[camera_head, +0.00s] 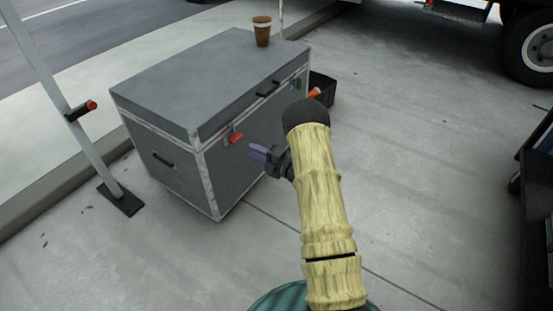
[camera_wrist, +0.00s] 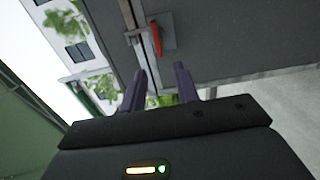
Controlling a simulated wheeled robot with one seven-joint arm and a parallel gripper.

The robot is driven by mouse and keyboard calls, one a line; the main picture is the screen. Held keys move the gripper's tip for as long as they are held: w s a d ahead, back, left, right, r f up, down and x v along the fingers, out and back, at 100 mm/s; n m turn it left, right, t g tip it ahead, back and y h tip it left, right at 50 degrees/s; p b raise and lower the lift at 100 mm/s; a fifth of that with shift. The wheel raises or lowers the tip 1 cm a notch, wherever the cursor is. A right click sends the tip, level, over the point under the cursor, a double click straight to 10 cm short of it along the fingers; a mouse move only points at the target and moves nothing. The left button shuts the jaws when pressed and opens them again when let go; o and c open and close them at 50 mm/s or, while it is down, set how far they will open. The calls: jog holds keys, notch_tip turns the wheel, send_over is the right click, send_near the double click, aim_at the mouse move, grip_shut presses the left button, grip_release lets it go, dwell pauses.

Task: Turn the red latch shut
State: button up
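The red latch (camera_head: 236,138) is on the front of the grey case (camera_head: 185,165), near its left front corner, just below the lid seam. In the wrist view the red latch (camera_wrist: 157,38) lies ahead of the fingertips, its handle nearly upright in the picture. My gripper (camera_head: 258,150) has purple fingers pointing toward the case front, a little right of and below the latch. In the wrist view my gripper (camera_wrist: 160,80) has its two fingers apart with nothing between them. The fingers appear clear of the latch. The case lid (camera_head: 205,80) is down.
A brown cup (camera_head: 262,31) stands on the lid's far end. A black handle (camera_head: 267,88) and a green latch (camera_head: 298,84) are farther along the front. A dark crate (camera_head: 322,89) stands beyond the case. A metal stand (camera_head: 62,105) is at left. Pavement at right is open.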

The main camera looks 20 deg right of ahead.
jog(key=p+v, duration=0.2)
jog(key=v, duration=0.6)
jog(key=shift+s, duration=0.15)
jog(key=shift+d, duration=0.1)
notch_tip(320, 180, up, 12)
jog(key=a+m+g+h+p, duration=0.15)
jog(key=m+g+h, duration=0.25)
jog(key=m+h, duration=0.75)
jog(key=s+a+r+m+g+p, duration=0.1)
jog(key=s+a+r+m+g, duration=0.15)
jog(key=s+m, duration=0.4)
jog(key=s+a+r+m+g, duration=0.2)
jog(key=s+a+m+g, duration=0.1)
jog(key=s, duration=0.7)
jog(key=s+a+r+m+g+p, duration=0.1)
jog(key=s+a+r+m+g, duration=0.15)
jog(key=s+m, duration=0.45)
notch_tip(320, 180, up, 37)
jog(key=s+n+p, duration=0.1)
jog(key=n+p, duration=0.1)
jog(key=p, duration=3.6)
jog(key=shift+r+n+y, duration=0.2)
jog(key=shift+n+y, duration=0.1)
jog(key=shift+y, duration=0.15)
